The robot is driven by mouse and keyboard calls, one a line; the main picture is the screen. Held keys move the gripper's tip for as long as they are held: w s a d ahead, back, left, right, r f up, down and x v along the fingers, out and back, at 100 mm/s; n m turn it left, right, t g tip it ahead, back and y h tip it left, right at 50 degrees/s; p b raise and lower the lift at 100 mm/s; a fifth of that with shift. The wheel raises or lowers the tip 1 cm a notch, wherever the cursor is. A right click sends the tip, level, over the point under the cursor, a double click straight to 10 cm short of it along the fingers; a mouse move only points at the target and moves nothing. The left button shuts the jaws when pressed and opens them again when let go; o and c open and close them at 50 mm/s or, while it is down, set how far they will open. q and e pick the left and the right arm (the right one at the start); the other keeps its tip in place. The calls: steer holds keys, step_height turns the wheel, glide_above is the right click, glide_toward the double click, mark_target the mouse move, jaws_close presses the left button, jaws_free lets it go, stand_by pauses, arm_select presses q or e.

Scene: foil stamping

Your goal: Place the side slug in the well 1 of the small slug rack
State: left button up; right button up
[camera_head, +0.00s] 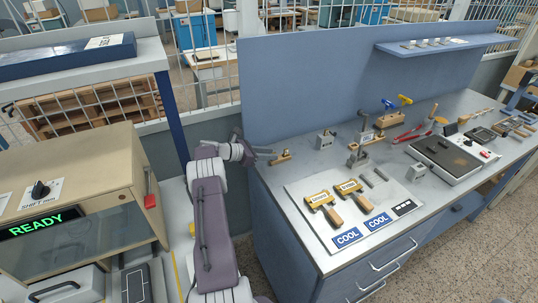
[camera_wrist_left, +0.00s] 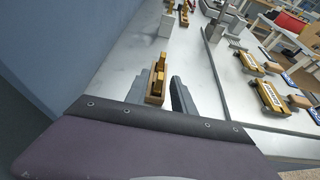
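My left gripper (camera_head: 264,152) reaches over the near left end of the blue-grey bench. In the left wrist view its two dark fingers (camera_wrist_left: 158,76) stand apart. In the head view a small wooden rack (camera_head: 281,157) sits just beyond the fingertips. I cannot tell which piece is the side slug, nor make out the well numbers. My right gripper is out of view.
A blue-grey back panel (camera_head: 310,85) rises behind the bench. A pale tray (camera_head: 300,194) holds two wooden-handled tools and COOL labels. Metal blocks (camera_head: 325,139) stand behind it. A beige machine reading READY (camera_head: 80,180) is at left. Bare bench lies around the rack.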

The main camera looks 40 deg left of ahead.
arm_select(q)
steer(key=v, duration=1.1)
steer(key=shift+s+a+b, duration=0.2)
steer(key=shift+s+b, duration=0.1)
steer(key=shift+b, duration=0.05)
steer(key=shift+r, duration=0.1)
